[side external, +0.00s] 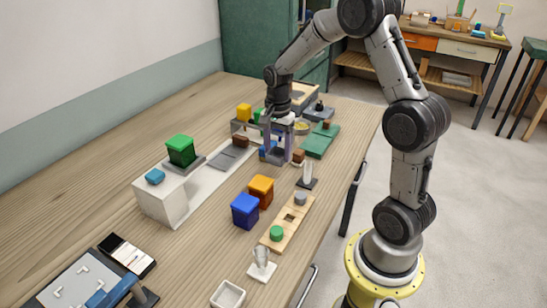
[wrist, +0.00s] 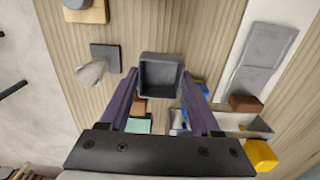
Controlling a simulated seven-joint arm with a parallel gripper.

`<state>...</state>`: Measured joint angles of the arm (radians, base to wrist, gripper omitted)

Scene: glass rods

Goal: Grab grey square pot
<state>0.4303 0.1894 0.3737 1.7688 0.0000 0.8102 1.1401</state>
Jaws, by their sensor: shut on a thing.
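The grey square pot (wrist: 160,78) is in the wrist view, an open-topped dark box seen from above with its hollow facing the camera. My gripper (wrist: 160,92) is shut on it, with one purple finger along each side. In the side external view my gripper (side external: 276,152) points down over the far part of the table. The pot is hard to make out there between the fingers. I cannot tell whether the pot touches the table.
A green board (side external: 320,140) lies close to the right of my gripper. A grey pad (side external: 229,158) and a brown block (side external: 240,141) are to its left. Orange (side external: 261,190) and blue (side external: 245,211) boxes stand nearer the camera.

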